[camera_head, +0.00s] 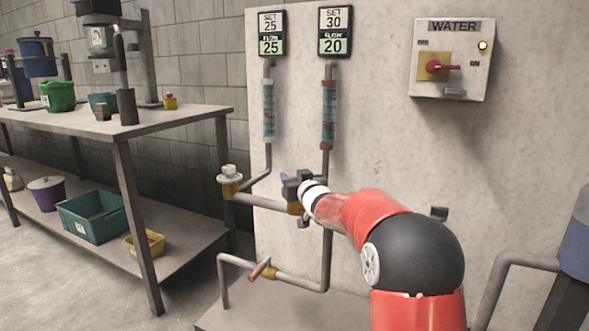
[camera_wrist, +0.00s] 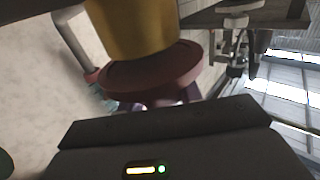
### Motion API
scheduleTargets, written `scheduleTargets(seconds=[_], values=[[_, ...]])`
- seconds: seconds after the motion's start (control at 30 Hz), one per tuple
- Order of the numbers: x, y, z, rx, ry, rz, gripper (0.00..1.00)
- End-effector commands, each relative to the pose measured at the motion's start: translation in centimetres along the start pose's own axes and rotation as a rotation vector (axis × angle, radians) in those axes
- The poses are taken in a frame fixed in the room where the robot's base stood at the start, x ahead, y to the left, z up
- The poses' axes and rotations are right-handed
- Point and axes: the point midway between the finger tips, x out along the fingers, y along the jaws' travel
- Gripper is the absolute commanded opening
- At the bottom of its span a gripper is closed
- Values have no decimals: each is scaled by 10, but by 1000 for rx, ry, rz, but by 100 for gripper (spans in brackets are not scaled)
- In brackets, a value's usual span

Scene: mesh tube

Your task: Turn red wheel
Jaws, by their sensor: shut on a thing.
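The red wheel (camera_wrist: 155,75) fills the middle of the wrist view, dark red and round, with a thick yellow valve body (camera_wrist: 140,30) beyond it. My gripper (camera_head: 291,184) is at the pipework on the pale panel, and in the head view it hides the wheel. A brass-coloured piece (camera_head: 295,208) of the valve shows just below it. My gripper is shut on the red wheel. Small purple parts, seemingly fingertips, show at the wheel's edge in the wrist view; the exact contact is mostly hidden by the dark gripper body.
A pale-topped valve (camera_head: 229,181) stands close left on the same pipe. Two flow gauges (camera_head: 269,110) (camera_head: 328,113) rise above. A red-handled lever (camera_head: 261,269) is below, and a WATER switch box (camera_head: 453,60) is at upper right. A workbench (camera_head: 120,122) stands left.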

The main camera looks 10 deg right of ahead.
Motion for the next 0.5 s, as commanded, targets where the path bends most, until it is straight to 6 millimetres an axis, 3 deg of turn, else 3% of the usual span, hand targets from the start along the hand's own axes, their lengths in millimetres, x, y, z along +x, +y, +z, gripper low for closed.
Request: scheduleTargets(seconds=[0.03, 0.17, 0.5], values=[[0, 3, -8, 3, -4, -25, 12], [0, 1, -11, 3, -4, -115, 12], [0, -5, -6, 1, -3, -350, 12]])
